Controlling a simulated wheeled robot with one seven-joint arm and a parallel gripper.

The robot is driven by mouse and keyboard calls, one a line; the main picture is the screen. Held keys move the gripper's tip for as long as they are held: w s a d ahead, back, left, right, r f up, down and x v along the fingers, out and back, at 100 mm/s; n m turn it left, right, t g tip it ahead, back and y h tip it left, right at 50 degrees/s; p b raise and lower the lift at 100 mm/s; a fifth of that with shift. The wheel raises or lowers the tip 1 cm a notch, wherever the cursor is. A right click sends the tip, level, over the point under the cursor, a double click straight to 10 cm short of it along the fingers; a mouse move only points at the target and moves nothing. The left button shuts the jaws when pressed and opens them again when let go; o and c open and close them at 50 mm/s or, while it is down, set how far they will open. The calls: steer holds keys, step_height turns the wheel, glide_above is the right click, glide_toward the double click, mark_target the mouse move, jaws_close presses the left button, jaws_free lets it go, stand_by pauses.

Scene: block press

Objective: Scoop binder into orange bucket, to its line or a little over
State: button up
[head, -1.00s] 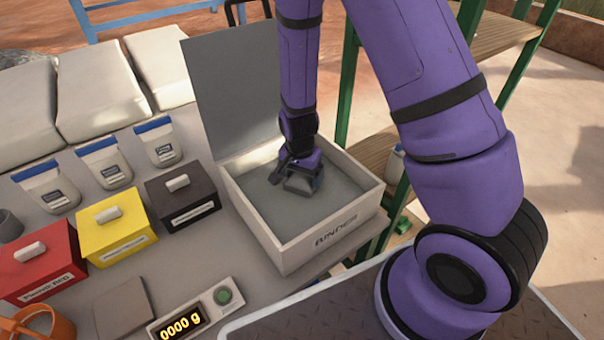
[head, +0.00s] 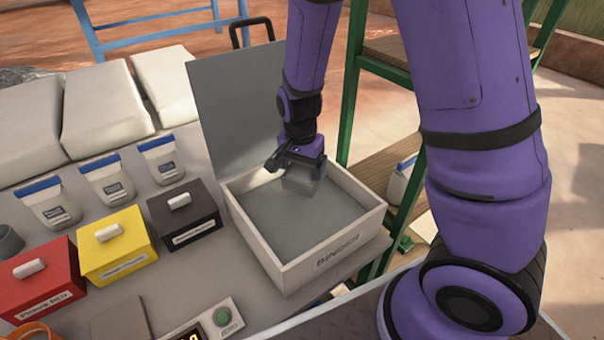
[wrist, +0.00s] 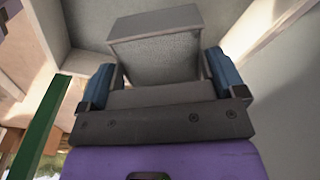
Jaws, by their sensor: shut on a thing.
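The white binder box (head: 335,262) stands open, its grey lid (head: 232,95) raised at the back. Grey binder (head: 285,225) covers its floor. My gripper (head: 297,163) is over the back part of the box, shut on a grey scoop (head: 305,180). In the wrist view the scoop (wrist: 155,60) sits between the blue fingertips of my gripper (wrist: 160,78). I cannot tell how much binder is in the scoop. The orange bucket (head: 28,332) shows only as a sliver at the bottom left; its inside and line are out of view.
Red (head: 38,285), yellow (head: 115,252) and dark (head: 185,218) lidded boxes stand left of the binder box, with jars (head: 108,180) behind. A scale (head: 222,318) is partly cut off at the bottom. A green-framed shelf (head: 350,110) is at the right.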

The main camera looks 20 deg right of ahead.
steer(key=shift+s+a+r, duration=0.1)
steer(key=shift+a+r, duration=0.05)
steer(key=shift+r, duration=1.25)
steer(key=shift+s+a+r, duration=0.1)
steer(key=shift+s+r, duration=0.05)
steer(key=shift+r, duration=1.25)
steer(key=shift+s+a+r, duration=0.1)
steer(key=shift+a+r, duration=0.05)
steer(key=shift+r, duration=1.25)
steer(key=shift+a, duration=0.15)
